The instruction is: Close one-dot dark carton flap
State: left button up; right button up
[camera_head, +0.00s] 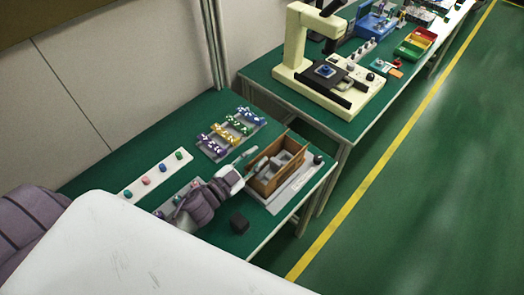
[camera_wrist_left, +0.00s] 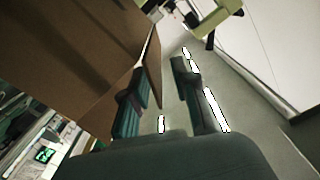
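The brown carton (camera_head: 262,184) stands open-topped on the near green bench, with grey items inside and flaps raised. Dot marks on it are too small to make out. My left gripper (camera_head: 252,160) is at the carton's left side, close to its upper edge. In the left wrist view its two fingers (camera_wrist_left: 164,88) are spread apart. A brown flap (camera_wrist_left: 154,68) shows beyond and beside the left finger, and a large brown carton panel (camera_wrist_left: 80,50) fills the upper left. I cannot tell whether a finger touches the flap. My right gripper is not in view.
A grey plate (camera_head: 296,192) lies under the carton. A rack of coloured parts (camera_head: 232,133) and a white strip with knobs (camera_head: 155,176) lie behind. A cream machine (camera_head: 297,50) stands on the farther bench.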

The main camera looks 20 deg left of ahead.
pick_arm(q)
jog(key=v, duration=0.8)
jog(key=shift+s, duration=0.35)
jog(key=shift+a, duration=0.1)
